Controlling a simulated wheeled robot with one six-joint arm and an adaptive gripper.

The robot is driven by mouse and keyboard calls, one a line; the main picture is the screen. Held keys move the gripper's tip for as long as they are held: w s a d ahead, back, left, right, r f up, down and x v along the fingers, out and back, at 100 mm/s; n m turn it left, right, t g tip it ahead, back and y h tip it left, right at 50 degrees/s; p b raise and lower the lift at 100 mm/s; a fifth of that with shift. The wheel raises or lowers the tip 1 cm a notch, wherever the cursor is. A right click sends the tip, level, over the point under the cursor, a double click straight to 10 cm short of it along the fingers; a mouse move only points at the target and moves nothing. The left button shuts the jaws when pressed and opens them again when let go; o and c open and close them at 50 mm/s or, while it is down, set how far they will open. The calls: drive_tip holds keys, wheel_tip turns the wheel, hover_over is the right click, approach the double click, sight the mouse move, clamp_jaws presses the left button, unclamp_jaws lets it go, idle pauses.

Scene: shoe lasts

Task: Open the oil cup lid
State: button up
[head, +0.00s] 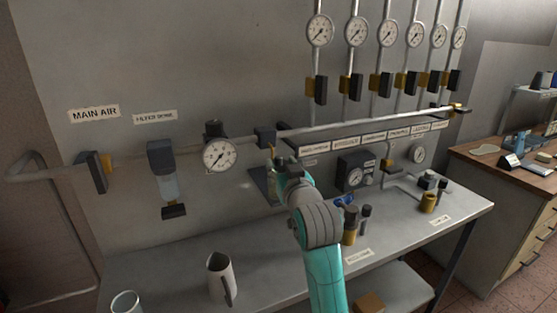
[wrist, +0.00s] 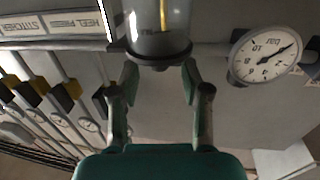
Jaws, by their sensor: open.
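The oil cup shows in the wrist view as a clear glass cylinder (wrist: 160,18) with a yellow rod inside and a dark round collar (wrist: 158,52). That view is turned over, and the far end of the cup is cut off by the picture edge. My gripper (wrist: 160,78) is open, its two fingers spread either side just short of the dark collar, with nothing between them. In the head view my gripper (head: 279,170) is at the wall pipe, and it hides most of the cup. I cannot make out the lid clearly.
A pressure gauge (head: 220,155) hangs left of my gripper, close to it in the wrist view (wrist: 268,55). A filter bowl (head: 168,182) is further left. A jug (head: 221,278), a glass (head: 126,303) and dark-capped bottles (head: 349,224) stand on the grey bench (head: 180,265).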

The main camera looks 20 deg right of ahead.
sight(280, 161)
drive_tip(key=shift+w+d, duration=0.15)
drive_tip(key=shift+w, duration=0.8)
drive_tip(key=shift+w+d, duration=0.15)
drive_tip(key=shift+w, duration=0.8)
drive_tip(key=shift+c, duration=0.2)
clamp_jaws()
